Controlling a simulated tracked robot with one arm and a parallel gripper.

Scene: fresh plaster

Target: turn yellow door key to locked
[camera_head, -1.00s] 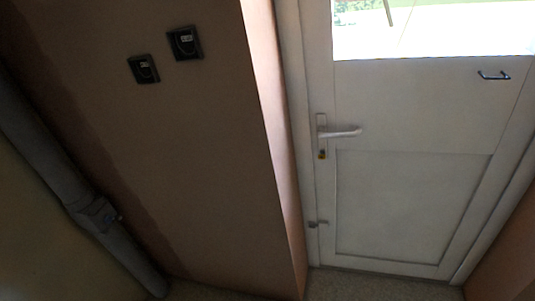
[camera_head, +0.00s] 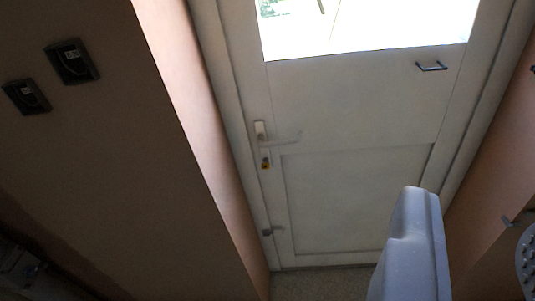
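The yellow door key (camera_head: 265,163) is a small yellow spot in the lock just below the door handle (camera_head: 280,138), on the left side of the white door (camera_head: 360,110). It is too small to tell which way it is turned. My gripper (camera_head: 468,240) shows at the lower right: one smooth grey finger, and a dotted pad cut off by the right edge. The two are well apart with nothing seen between them. The gripper is right of and below the key in the picture, apart from it.
A dark pull handle (camera_head: 431,66) is on the door's upper right. A small fitting (camera_head: 268,232) sits low on its left edge. Two black wall boxes (camera_head: 72,61) (camera_head: 26,96) are on the brown wall at left. Bare floor (camera_head: 325,282) shows below the door.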

